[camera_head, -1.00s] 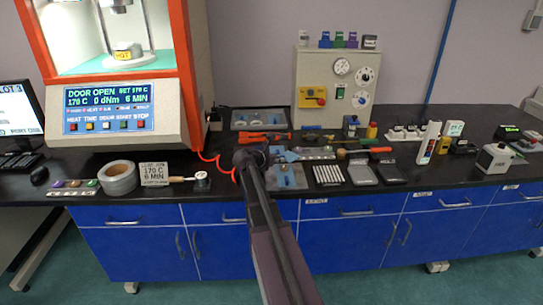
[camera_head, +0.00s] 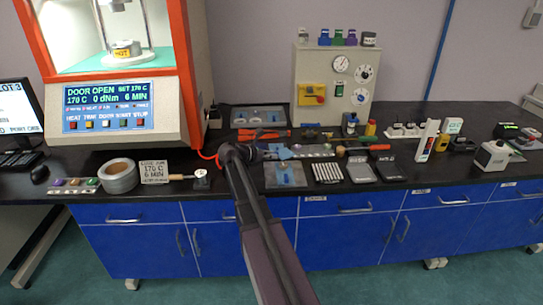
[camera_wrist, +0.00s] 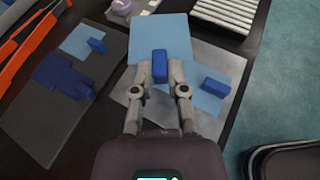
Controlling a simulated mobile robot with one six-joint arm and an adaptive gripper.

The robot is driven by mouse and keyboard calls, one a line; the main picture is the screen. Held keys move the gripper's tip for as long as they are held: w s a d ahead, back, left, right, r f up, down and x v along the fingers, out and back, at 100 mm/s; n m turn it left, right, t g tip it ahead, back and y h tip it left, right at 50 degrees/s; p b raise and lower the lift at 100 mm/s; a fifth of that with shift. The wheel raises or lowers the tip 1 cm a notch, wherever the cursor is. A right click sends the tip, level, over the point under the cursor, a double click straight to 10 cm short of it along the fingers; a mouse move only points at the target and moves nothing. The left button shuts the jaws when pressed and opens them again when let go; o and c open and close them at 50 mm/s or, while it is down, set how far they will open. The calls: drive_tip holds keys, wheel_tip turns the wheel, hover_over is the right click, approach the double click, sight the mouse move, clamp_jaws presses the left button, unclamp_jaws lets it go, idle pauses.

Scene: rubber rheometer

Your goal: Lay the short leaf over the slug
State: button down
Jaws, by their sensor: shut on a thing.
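My gripper (camera_wrist: 160,70) is shut on the dark blue tab (camera_wrist: 160,58) of a light blue leaf, which I take to be the short leaf (camera_wrist: 160,32). In the head view the held leaf (camera_head: 280,153) shows beside my gripper, apparently raised above the bench. In the wrist view, below and right of the gripper, another light blue leaf (camera_wrist: 212,103) with a blue tab (camera_wrist: 214,85) lies on a grey plate (camera_wrist: 232,60). The fingers and held leaf cover part of this plate. I cannot make out the slug; it may be hidden.
A dark plate (camera_wrist: 25,118) to the left bears a small light blue sheet (camera_wrist: 78,42) and a dark blue piece (camera_wrist: 62,77). Orange-handled tools (camera_wrist: 40,45) lie farther left. A ribbed pale block (camera_wrist: 232,12) is at the upper right. The rheometer (camera_head: 160,115) stands at left.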

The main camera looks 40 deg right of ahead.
drive_tip(key=shift+f+b, duration=2.1)
drive_tip(key=shift+f, duration=0.1)
drive_tip(key=c, duration=0.6)
unclamp_jaws()
